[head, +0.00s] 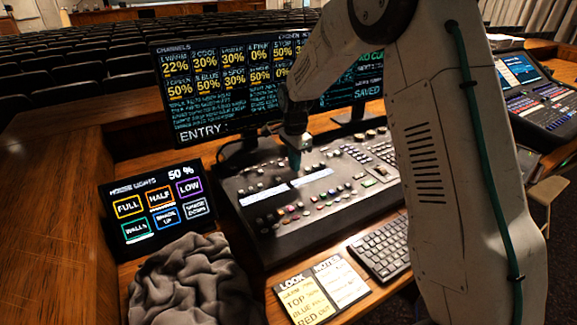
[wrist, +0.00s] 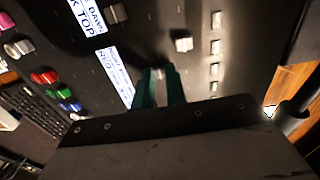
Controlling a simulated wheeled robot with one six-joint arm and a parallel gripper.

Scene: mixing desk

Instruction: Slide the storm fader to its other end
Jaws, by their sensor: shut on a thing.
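The mixing desk (head: 330,205) is a dark console with rows of caps, buttons and pale label strips. My gripper (head: 294,165) points down onto its upper left part, near the label strips. In the wrist view, my gripper's teal fingers (wrist: 160,85) are shut on a small light fader cap (wrist: 159,73) at the desk surface. The fingers hide most of this cap and its slot. I cannot read a storm label beside it. Another grey cap (wrist: 183,44) stands close by, apart from the fingers, and one more (wrist: 116,13) is farther off.
Large channel monitors (head: 235,85) stand behind the desk. A house-lights touch panel (head: 158,210) and a crumpled grey cloth (head: 192,285) are at the left. A keyboard (head: 385,248) and note cards (head: 322,290) lie in front. Several coloured buttons (wrist: 45,78) show in the wrist view.

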